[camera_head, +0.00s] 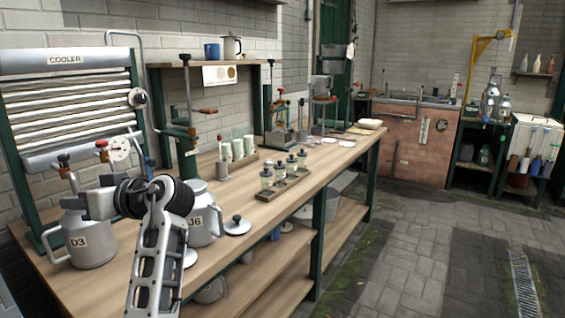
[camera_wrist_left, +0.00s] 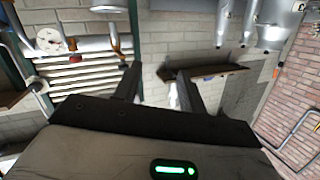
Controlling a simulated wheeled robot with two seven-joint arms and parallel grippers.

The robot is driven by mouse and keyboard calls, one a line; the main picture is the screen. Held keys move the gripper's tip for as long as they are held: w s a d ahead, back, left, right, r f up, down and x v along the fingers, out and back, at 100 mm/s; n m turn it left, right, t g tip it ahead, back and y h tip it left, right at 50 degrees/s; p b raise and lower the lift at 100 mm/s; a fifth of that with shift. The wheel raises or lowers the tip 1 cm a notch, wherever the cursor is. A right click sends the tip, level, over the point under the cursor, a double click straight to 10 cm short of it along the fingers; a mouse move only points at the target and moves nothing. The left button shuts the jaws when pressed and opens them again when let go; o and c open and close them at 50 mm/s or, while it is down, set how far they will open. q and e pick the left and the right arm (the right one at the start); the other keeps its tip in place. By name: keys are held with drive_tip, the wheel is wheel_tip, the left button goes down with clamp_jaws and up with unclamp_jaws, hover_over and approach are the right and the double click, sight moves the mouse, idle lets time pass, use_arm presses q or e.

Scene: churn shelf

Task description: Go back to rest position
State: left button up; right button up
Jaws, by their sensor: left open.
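My left arm rises from the bottom of the head view. Its gripper (camera_head: 86,200) is in front of the left end of the workbench, around the height of the milk cans' tops, and partly hides them. In the left wrist view the two dark fingers (camera_wrist_left: 160,88) stand apart with nothing between them, so it is open and empty. Past the fingers that view shows a brick wall and a wooden shelf. My right arm and gripper are not in view.
The can marked D3 (camera_head: 88,242) and the can marked J6 (camera_head: 203,222) stand close by the left gripper on the workbench (camera_head: 262,216). The cooler (camera_head: 70,105) rises behind. A bottle rack (camera_head: 284,186) stands farther along. The paved floor at right (camera_head: 410,250) is clear.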

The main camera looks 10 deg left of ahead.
use_arm(q)
drive_tip(key=s+d+f+m+t+h, duration=0.2)
drive_tip(key=s+d+f+m+h, duration=0.15)
drive_tip(key=f, duration=0.45)
drive_tip(key=s+d+f+m+t+h, duration=0.15)
drive_tip(key=d+f+m, duration=0.25)
drive_tip(key=f, duration=0.4)
drive_tip(key=s+d+f+m+t+h, duration=0.2)
drive_tip(key=s+d+f+m+h, duration=0.15)
drive_tip(key=f, duration=0.35)
drive_tip(key=s+d+f+m+g+h, duration=0.1)
drive_tip(key=s+d+f+m+h, duration=0.25)
drive_tip(key=s+d, duration=0.35)
drive_tip(key=s+d+f+m+g+h, duration=0.1)
drive_tip(key=s+d+f+m+h, duration=0.2)
drive_tip(key=s+d, duration=0.4)
drive_tip(key=w+d+f+t+h+b, duration=0.1)
drive_tip(key=w+d+f+t+h, duration=0.3)
drive_tip(key=w+d+t, duration=0.2)
drive_tip(key=shift+w+d+f+t+h, duration=0.15)
drive_tip(key=shift+d+f+t+h, duration=0.25)
drive_tip(key=shift+d+t, duration=0.2)
drive_tip(key=shift+n, duration=0.25)
drive_tip(key=shift+c, duration=0.5)
